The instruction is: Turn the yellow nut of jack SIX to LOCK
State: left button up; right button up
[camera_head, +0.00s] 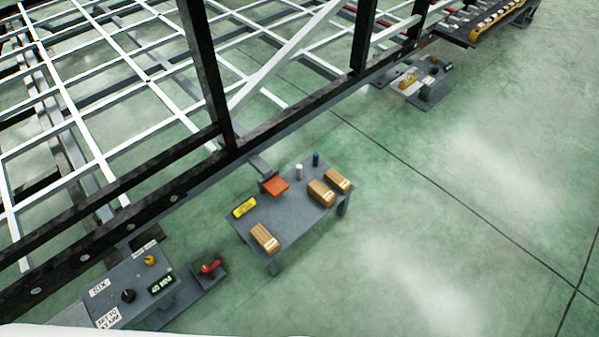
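The jack SIX panel (132,284) is a grey plate at the lower left, beside the black chassis rail. A white label reading SIX (99,288) lies on it. The small yellow nut (150,260) sits near the panel's far edge, close to a white label (145,247) too small to read. Whether the nut points to LOCK cannot be told. A black knob (128,296) and a dark display with light characters (161,284) are also on the panel. Neither of my grippers is in view.
A red part (209,266) sits on a grey block right of the panel. The chassis frame (110,215) fills the upper left. Green floor (430,240) is open at right.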

aim_at(150, 260)
jog(key=u, duration=1.85)
